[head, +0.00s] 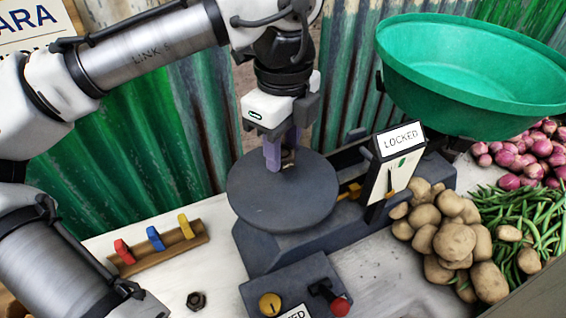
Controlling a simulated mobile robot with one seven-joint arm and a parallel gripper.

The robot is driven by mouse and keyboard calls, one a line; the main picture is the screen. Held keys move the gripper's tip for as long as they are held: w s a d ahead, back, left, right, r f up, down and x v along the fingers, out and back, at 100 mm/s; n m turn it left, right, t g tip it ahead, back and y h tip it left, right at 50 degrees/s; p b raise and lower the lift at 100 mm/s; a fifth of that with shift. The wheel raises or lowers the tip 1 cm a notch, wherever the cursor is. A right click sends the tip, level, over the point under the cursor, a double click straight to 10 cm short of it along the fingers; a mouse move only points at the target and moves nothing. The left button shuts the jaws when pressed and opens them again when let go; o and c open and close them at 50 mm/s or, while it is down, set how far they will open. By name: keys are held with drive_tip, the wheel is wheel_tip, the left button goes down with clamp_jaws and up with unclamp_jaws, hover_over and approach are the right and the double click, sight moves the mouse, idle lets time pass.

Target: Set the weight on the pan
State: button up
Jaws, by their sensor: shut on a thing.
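The dark grey round pan (282,212) lies flat on the left part of a dark scale base. My gripper (280,158) points down over the back of the pan, with its purple fingers shut on the weight (289,157). Only a small brownish part of the weight shows; the fingers hide the rest. The fingertips are at or just above the pan's surface. I cannot tell whether the weight touches the pan.
A green bowl (470,85) stands on the scale's right side. A sign reading LOCKED (401,140) tops the upright dial. A control box (293,292) has a yellow knob and a red-tipped lever. A wooden rack (165,255), dark nut (196,301), potatoes (450,240), beans and onions surround it.

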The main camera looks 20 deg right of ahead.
sight(283, 152)
drive_tip(key=shift+f, duration=2)
drive_tip(key=shift+f, duration=0.15)
drive_tip(key=o, duration=1.2)
wheel_tip(283, 152, up, 12)
drive_tip(key=shift+r+p, duration=0.15)
drive_tip(key=shift+p, duration=0.15)
